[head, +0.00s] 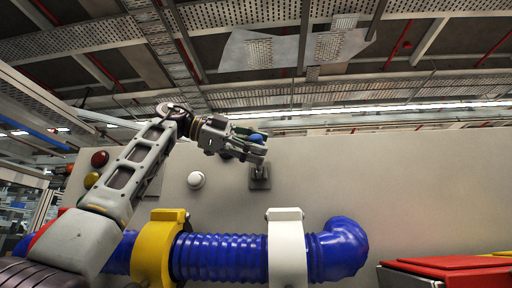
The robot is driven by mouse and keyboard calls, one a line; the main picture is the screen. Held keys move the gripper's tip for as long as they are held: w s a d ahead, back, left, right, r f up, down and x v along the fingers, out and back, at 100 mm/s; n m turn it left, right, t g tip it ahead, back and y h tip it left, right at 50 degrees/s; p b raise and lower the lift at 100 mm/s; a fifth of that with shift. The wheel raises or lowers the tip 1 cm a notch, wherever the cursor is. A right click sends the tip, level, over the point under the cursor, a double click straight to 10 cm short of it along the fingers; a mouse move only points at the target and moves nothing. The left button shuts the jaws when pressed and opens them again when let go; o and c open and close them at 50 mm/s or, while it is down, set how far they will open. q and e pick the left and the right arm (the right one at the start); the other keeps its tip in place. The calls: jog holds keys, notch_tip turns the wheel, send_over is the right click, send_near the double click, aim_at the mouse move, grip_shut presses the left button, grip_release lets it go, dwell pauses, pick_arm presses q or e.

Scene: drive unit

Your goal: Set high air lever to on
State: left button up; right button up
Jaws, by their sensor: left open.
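My left gripper (257,149) is open, at the end of my left arm, in front of the grey panel's upper part. A blue knob (258,138) shows at its fingertips. A dark grey lever mount (260,178) sits on the panel just below the fingers. The knob and mount look like one lever, but the gripper hides the part between them. I cannot tell if the fingers touch the knob. The lever's exact position is hidden. My right gripper is out of view.
A thick blue hose (220,257) runs along the panel's bottom, with a yellow clamp (152,262) and a white clamp (287,255) around it. A white round button (196,179) is left of the mount. A red box (450,266) is at lower right.

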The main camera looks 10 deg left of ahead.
pick_arm(q)
jog(key=shift+c, duration=0.4)
grip_shut()
jog(key=shift+f, duration=0.15)
jog(key=shift+s+f+m+t+h+b, duration=0.25)
jog(key=shift+f+m+t+h+b, duration=0.1)
jog(key=shift+f+m+b, duration=0.7)
jog(key=shift+s+f+m+t+h+b, duration=0.3)
jog(key=shift+f+m+b, duration=0.3)
jog(key=shift+m+b, duration=0.5)
jog(key=shift+s+f+m+t+h+b, duration=0.3)
jog(key=shift+f+m+b, duration=0.5)
jog(key=shift+b, duration=0.55)
jog(key=shift+f, duration=0.1)
